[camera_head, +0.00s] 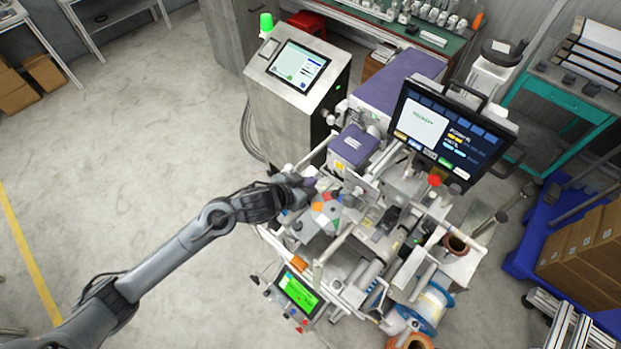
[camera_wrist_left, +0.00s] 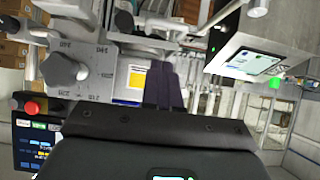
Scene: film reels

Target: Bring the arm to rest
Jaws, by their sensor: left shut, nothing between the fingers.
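My left arm (camera_head: 165,262) reaches in from the lower left in the head view. Its gripper (camera_head: 308,184) is at the left side of the machine, over or beside a disc with coloured segments (camera_head: 326,211). I cannot tell whether it touches the machine. In the left wrist view the dark purple fingers (camera_wrist_left: 170,84) are together, with nothing between them. My right gripper is in neither view.
The machine carries a large monitor (camera_head: 447,133) and a purple housing (camera_head: 398,90). A grey console (camera_head: 297,98) with a tablet screen stands behind. A green-lit panel (camera_head: 298,292) is at its front. Floor (camera_head: 130,170) at the left is clear.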

